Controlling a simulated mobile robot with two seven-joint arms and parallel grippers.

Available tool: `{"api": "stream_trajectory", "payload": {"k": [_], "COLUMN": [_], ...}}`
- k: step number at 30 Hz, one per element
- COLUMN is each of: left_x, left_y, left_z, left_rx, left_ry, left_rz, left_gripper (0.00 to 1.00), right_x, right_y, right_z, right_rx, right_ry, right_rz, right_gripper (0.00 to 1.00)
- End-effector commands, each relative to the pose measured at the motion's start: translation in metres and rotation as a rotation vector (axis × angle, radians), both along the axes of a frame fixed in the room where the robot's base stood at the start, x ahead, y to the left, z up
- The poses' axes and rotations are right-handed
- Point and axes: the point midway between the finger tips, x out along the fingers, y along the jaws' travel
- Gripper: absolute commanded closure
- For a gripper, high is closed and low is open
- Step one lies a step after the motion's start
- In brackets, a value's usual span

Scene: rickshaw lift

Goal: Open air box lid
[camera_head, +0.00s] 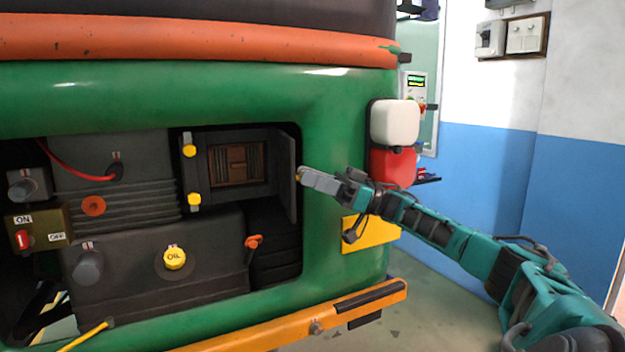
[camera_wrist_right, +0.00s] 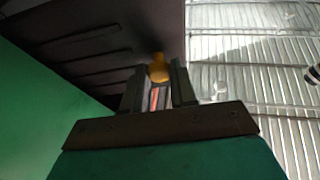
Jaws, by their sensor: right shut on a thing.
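The air box (camera_head: 190,172) is a dark box in the upper right of the engine bay, with two yellow latches on its left side. Its dark lid (camera_head: 286,182) stands swung out at the right side, so the brown filter (camera_head: 236,165) inside shows. My right gripper (camera_head: 303,174) is at the lid's outer face, shut on a small yellow knob. In the right wrist view the knob (camera_wrist_right: 158,70) sits between the fingertips, against the dark ribbed lid (camera_wrist_right: 100,40). My left gripper is not in view.
The green rickshaw body (camera_head: 335,130) frames the bay, close beside my right gripper. A white and red lamp (camera_head: 394,124) and a yellow plate (camera_head: 375,233) are near my right arm. An orange bumper (camera_head: 345,303) runs below. Floor is open at the right.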

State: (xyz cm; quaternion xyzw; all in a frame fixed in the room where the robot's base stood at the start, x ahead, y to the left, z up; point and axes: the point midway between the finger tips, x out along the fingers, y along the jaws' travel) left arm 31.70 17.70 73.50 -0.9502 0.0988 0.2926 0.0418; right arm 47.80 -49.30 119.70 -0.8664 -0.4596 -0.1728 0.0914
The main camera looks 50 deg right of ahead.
Motion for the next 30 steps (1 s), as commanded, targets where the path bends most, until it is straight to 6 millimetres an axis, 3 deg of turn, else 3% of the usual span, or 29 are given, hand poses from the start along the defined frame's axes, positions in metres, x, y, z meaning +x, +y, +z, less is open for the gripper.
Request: {"api": "stream_trajectory", "payload": {"k": [5, 6, 13, 30], "left_x": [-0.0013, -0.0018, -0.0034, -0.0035], "left_y": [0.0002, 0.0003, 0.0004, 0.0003], "left_z": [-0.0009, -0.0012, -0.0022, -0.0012], "left_rx": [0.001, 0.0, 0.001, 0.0], "left_ry": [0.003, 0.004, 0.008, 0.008], "left_rz": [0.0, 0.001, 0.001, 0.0], "left_gripper": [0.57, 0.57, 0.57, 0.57], "right_x": [0.0001, 0.0002, 0.0001, 0.0004], "right_y": [0.0011, 0.0011, 0.0007, 0.0025], "right_z": [-0.0019, -0.002, -0.0012, -0.0013], "right_rx": [-0.001, -0.001, -0.001, -0.001], "right_ry": [0.003, 0.003, 0.002, 0.004], "right_rz": [0.003, 0.003, 0.002, -0.013], "right_gripper": [1.0, 0.71, 0.49, 0.49]}}
